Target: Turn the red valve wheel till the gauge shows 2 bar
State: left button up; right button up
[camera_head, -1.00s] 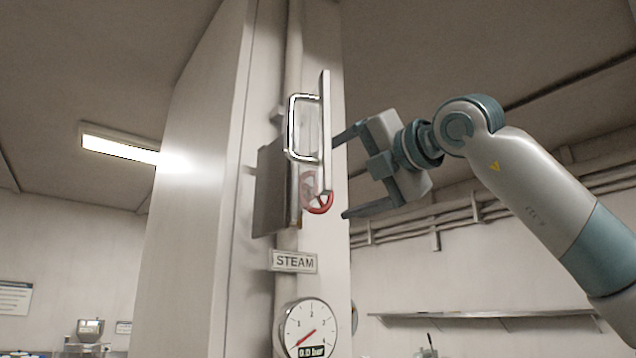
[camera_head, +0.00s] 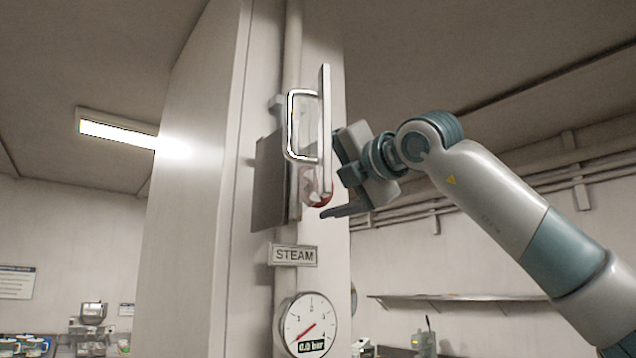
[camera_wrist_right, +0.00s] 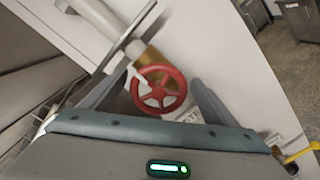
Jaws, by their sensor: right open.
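The red valve wheel (camera_head: 318,199) shows only in part in the head view, behind the lower end of an upright panel. In the right wrist view the whole red wheel (camera_wrist_right: 160,90) faces me on a brass-coloured body, framed between the two fingers. My right gripper (camera_head: 329,173) is open beside the wheel at its right, its upper fingertip partly hidden behind the panel's edge. I see no grip on the wheel. The round gauge (camera_head: 308,322) below has a red needle at the lower left, and its display reads 0.0 bar. My left gripper is not in view.
The upright panel (camera_head: 325,110) with a chrome D-shaped handle (camera_head: 291,125) stands close to my right gripper's left side. A grey plate (camera_head: 270,185) and a STEAM sign (camera_head: 294,255) are on the column. A shelf (camera_head: 460,297) runs along the wall behind.

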jog(key=shift+c, duration=0.4)
jog(key=c, duration=1)
